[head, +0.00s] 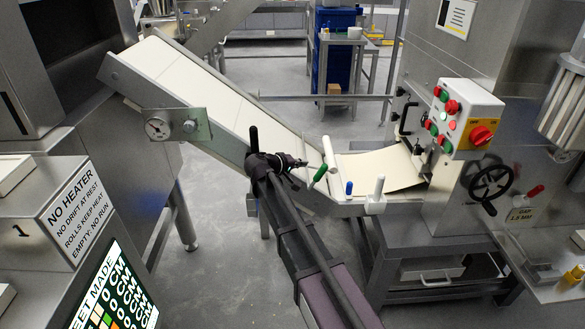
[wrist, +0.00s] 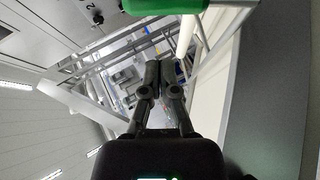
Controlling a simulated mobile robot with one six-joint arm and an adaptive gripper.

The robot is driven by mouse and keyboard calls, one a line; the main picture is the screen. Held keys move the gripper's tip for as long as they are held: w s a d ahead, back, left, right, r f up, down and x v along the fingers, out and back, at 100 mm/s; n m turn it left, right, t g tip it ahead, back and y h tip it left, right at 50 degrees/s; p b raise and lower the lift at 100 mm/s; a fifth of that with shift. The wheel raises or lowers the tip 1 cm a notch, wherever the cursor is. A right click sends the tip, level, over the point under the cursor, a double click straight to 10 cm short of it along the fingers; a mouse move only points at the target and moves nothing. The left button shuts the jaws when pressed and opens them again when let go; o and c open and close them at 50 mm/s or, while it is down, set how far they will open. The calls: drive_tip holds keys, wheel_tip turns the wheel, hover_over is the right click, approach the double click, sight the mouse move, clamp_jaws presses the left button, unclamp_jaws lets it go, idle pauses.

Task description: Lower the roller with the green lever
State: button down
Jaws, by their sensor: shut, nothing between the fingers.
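The green lever (head: 320,173) stands tilted at the near edge of the conveyor, beside the upright end of a white roller (head: 328,152) that lies across the belt. A green piece, apparently the lever's grip, also fills part of the top edge in the wrist view (wrist: 152,5). My gripper (head: 302,163) is just left of the lever, pointing right towards it, with a small gap apparent between them. In the wrist view its two fingers (wrist: 162,72) are together and empty. The roller's far end and the lever's pivot are not clear to see.
A pale belt (head: 205,85) slopes down from upper left to a curved pasta sheet (head: 380,168). A blue-tipped peg (head: 349,188) and a white peg (head: 378,187) stand right of the lever. A control box (head: 463,118) and handwheel (head: 490,182) are at right.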

sight(311, 185)
drive_tip(key=shift+s+d+f+b, duration=0.15)
drive_tip(key=shift+d+f+b, duration=0.15)
drive_tip(key=shift+d, duration=0.5)
drive_tip(key=shift+s+d+f+b, duration=0.2)
drive_tip(key=shift+d+f, duration=0.2)
drive_tip(key=shift+d, duration=0.35)
drive_tip(key=shift+a, duration=0.15)
